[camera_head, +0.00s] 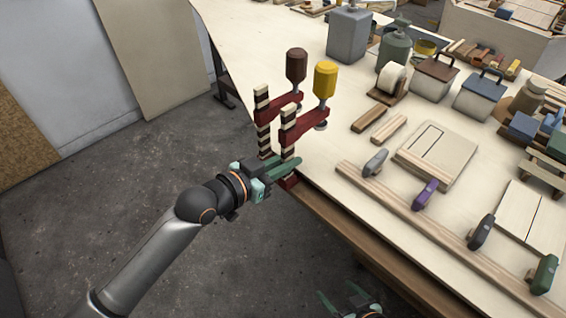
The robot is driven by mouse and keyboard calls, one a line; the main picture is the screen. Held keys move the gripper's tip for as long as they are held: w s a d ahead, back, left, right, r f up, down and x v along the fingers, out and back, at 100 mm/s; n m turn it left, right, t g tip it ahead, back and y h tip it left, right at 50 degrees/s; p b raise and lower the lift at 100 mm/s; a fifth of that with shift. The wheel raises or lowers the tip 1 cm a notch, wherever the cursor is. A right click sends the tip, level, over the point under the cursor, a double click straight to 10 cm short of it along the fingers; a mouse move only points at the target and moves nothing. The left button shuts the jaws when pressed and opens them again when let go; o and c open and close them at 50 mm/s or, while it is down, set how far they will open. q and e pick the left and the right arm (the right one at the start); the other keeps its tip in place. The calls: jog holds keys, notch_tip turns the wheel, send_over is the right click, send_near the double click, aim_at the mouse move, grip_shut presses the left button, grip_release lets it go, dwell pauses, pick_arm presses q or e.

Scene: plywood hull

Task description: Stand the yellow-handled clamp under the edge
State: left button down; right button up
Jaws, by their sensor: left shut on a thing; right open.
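The yellow-handled clamp (325,80) stands upright at the bench's left edge. It has a yellow handle, a dark red upper arm and a striped bar. Its upper arm reaches over the benchtop (330,150). A dark red lower piece (289,183) shows below my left gripper, at the edge; I cannot tell whether it touches the underside. My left gripper (284,166) is shut on the clamp's striped bar, low down. My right gripper (343,301) is open and empty at the bottom of the view, beside the bench and partly cut off.
A similar brown-handled clamp (296,66) stands upright just behind, at the same edge. A wooden strip (420,215) with several small coloured-handled clamps lies along the front. Wood blocks, jars and boxes fill the back. Grey floor (120,210) is clear at left.

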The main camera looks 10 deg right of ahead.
pick_arm(q)
jog(key=shift+w+d+r, duration=0.2)
jog(key=shift+d, duration=0.1)
dwell(0.4)
jog(key=c, duration=0.8)
grip_release()
jog(key=shift+f, duration=0.3)
jog(key=v, duration=1.2)
jog(key=shift+a+r, duration=0.25)
jog(key=shift+r, duration=0.05)
jog(key=shift+s, duration=0.15)
